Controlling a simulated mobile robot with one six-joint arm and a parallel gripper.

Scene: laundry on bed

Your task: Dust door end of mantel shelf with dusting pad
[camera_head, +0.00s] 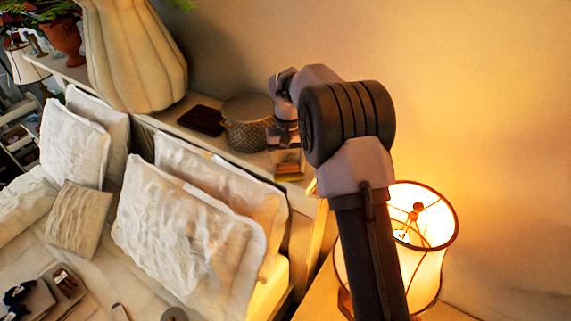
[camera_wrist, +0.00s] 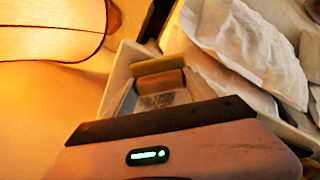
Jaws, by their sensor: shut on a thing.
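The mantel shelf (camera_head: 190,131) runs behind the bed's pillows, from the upper left to an end beside the lamp. My gripper (camera_head: 287,157) is at this lamp-side end, pointing down. It is shut on the dusting pad (camera_head: 289,171), a small block with yellow and brown bands. In the wrist view the pad (camera_wrist: 160,82) shows as a brown face with a yellow strip, beyond my wrist's dark edge, over the pale shelf end. Whether the pad touches the shelf I cannot tell. My fingers are mostly hidden. No door shows to tell which end is the door end.
A woven basket (camera_head: 247,124) stands on the shelf just left of my gripper, with a dark flat item (camera_head: 200,120) and a large ribbed vase (camera_head: 133,55) beyond. A lit lamp (camera_head: 432,240) stands close to my arm. White pillows (camera_head: 185,235) lean below the shelf.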

